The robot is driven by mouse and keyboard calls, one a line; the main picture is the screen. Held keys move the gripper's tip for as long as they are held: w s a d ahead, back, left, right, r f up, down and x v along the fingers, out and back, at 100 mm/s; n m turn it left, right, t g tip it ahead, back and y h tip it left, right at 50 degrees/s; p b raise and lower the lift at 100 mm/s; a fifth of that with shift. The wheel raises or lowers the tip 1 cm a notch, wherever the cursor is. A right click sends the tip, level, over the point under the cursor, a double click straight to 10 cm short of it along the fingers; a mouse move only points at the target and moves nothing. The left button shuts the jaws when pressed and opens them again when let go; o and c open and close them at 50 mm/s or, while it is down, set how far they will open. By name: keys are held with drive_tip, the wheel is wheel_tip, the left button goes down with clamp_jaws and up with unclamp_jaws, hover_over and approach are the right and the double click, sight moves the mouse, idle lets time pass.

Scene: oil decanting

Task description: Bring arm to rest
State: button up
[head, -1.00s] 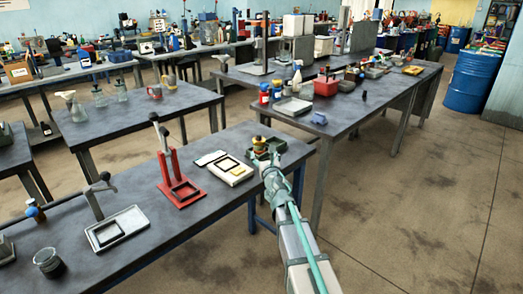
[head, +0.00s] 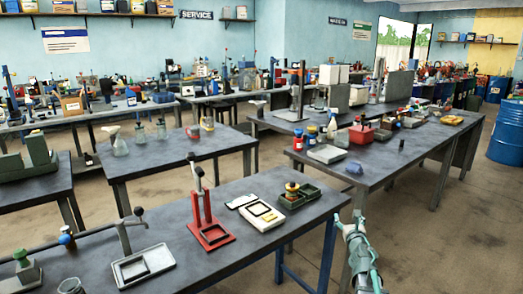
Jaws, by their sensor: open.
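My gripper (head: 350,222) is at the lower right of the head view, at the end of my pale grey and teal arm. It is open and small in the picture, and I see nothing held in it. It appears just right of the near workbench's (head: 168,222) right end, over the gap beside it. Its height above the floor is hard to tell.
On the near bench stand a red press frame (head: 211,233) and a light tray (head: 143,265). Another bench (head: 385,165) behind carries a red box (head: 361,134), blue-and-white containers (head: 311,137) and a grey tray (head: 327,154). Open floor (head: 455,240) lies at the right.

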drive_tip(key=s+d+f+m+g+h, duration=0.25)
drive_tip(key=d+f+m, duration=0.2)
drive_tip(key=f, duration=0.25)
drive_tip(key=s+d+f+m+g+h, duration=0.1)
drive_tip(key=s+d+f+m, duration=0.25)
drive_tip(key=d+f, duration=0.2)
drive_tip(key=s+a+f+m+g+p, duration=0.2)
drive_tip(key=s+a+f+m+g, duration=0.3)
drive_tip(key=s+f, duration=0.45)
drive_tip(key=s+a+f+m+g+p, duration=0.1)
drive_tip(key=s+a+f+m+g, duration=0.25)
drive_tip(key=s+f+m, duration=0.6)
drive_tip(key=s+a+f+m+g+y+p, duration=0.1)
drive_tip(key=s+a+f+m+g, duration=0.2)
drive_tip(key=s+a+f, duration=0.4)
drive_tip(key=s+a+f+m+g+y+p, duration=0.1)
drive_tip(key=s+a+f+m+g, duration=0.15)
drive_tip(key=s+f, duration=0.45)
drive_tip(key=s+a+r+m+g+y+p, duration=0.1)
drive_tip(key=s+a+m+g, duration=0.2)
drive_tip(key=s, duration=0.9)
drive_tip(key=s+a+r+m+g+y+p, duration=0.1)
drive_tip(key=s+a+m+g, duration=0.3)
drive_tip(key=s, duration=0.8)
drive_tip(key=a+y, duration=0.1)
drive_tip(key=a, duration=0.1)
drive_tip(key=shift+a+r+m, duration=0.3)
drive_tip(key=shift+a+r, duration=0.05)
drive_tip(key=shift+a, duration=0.05)
